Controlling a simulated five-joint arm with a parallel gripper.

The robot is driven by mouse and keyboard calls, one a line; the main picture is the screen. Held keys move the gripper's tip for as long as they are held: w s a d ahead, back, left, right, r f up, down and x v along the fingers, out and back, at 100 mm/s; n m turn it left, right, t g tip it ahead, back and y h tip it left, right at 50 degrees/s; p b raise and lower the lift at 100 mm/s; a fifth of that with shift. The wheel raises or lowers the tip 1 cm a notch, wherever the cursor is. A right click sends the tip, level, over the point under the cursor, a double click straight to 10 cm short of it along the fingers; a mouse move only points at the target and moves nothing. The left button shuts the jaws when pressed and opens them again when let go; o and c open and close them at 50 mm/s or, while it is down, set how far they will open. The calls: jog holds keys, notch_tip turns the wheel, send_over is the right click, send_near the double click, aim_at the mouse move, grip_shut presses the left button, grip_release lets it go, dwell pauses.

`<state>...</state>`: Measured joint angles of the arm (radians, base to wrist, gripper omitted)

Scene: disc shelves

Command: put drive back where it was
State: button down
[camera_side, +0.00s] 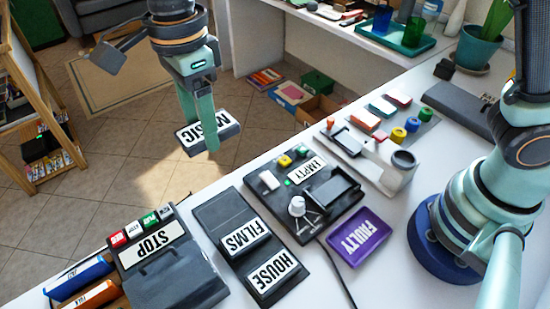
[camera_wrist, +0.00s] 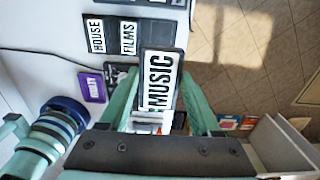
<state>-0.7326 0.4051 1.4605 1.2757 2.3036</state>
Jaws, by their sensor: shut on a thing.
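A dark drive labelled MUSIC (camera_side: 228,130) is in my gripper (camera_side: 212,148), held up in the air over the floor side of the table. In the wrist view the MUSIC drive (camera_wrist: 160,72) lies between the two fingers, its label facing the camera. A black rack (camera_side: 214,207) on the table holds the FILMS drive (camera_side: 245,238) and the HOUSE drive (camera_side: 273,274). The rack's far place, beyond FILMS, is bare. A black device with an EMPTY label (camera_side: 307,170) stands right of the rack, and a purple FAULTY tray (camera_side: 358,236) lies nearby.
A small white figure-like object (camera_side: 297,206) stands on the EMPTY device. A cable runs past the purple tray.

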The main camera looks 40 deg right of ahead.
aim_at(219, 212)
jog(key=shift+a+f, duration=0.2)
jog(key=shift+a, duration=0.1)
notch_tip(219, 212, down, 20)
jog(key=shift+w+a+r, duration=0.1)
dwell(0.4)
jog(key=shift+c, duration=0.5)
grip_release()
jog(key=shift+f, duration=0.25)
jog(key=shift+r, duration=0.1)
